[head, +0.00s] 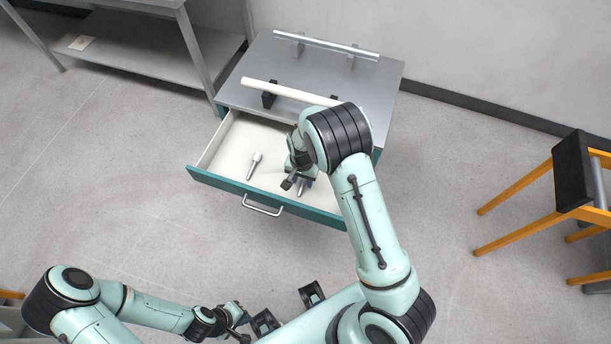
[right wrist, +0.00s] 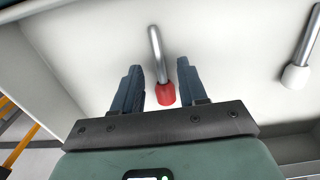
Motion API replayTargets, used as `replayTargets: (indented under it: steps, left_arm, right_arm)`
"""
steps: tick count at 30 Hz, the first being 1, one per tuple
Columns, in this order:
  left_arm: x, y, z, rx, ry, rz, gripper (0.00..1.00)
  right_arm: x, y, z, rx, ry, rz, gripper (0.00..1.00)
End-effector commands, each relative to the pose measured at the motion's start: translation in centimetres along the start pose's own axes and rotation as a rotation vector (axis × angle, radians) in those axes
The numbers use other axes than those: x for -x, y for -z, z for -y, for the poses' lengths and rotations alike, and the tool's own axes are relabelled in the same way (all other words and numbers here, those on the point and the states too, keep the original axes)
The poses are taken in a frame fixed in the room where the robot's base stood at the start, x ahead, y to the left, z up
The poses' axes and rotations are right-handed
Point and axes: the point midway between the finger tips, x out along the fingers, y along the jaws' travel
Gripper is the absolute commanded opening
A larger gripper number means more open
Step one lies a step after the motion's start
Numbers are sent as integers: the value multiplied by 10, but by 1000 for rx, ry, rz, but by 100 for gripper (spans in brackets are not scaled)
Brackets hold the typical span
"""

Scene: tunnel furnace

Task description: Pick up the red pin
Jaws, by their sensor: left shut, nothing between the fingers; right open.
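The red pin (right wrist: 165,93) has a red head and a grey metal shaft, and lies on the white drawer floor. In the right wrist view it shows between the two fingers of my right gripper (right wrist: 158,77), which is open with a gap on each side of the pin. In the head view my right gripper (head: 296,183) is down inside the open drawer (head: 233,187), and it and the arm hide most of the red pin. My left gripper (head: 240,325) is shut and empty, outside the drawer near the bottom of the picture.
A white-headed pin (head: 254,164) lies in the drawer left of my right gripper; it also shows in the right wrist view (right wrist: 297,76). The cabinet top (head: 240,97) carries a white tube (head: 285,91) and a metal bar (head: 325,45). The drawer walls surround my right gripper.

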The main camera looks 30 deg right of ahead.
Motion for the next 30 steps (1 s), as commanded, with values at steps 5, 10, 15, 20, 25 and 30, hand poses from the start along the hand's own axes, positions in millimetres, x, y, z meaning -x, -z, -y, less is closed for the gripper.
replayTargets:
  steps: [5, 10, 15, 20, 25, 30]
  left_arm:
    - [-1, 0, 1, 0, 0, 1, 0]
    - [-1, 0, 1, 0, 0, 0, 0]
    - [-1, 0, 1, 0, 0, 0, 0]
    - [-1, 0, 1, 0, 0, 0, 0]
    - [-1, 0, 1, 0, 0, 0, 0]
    - [0, 0, 0, 0, 0, 0, 0]
  right_arm:
    - [-16, 0, 0, -1, 0, 0, 42]
    - [-16, 1, 0, 0, 1, -1, 42]
    - [-16, 1, 0, 0, 1, -1, 3]
    - [-16, 1, 0, 0, 1, -1, 0]
    - [-16, 1, 0, -1, 1, -1, 0]
    - [-8, 1, 1, 0, 3, -3, 0]
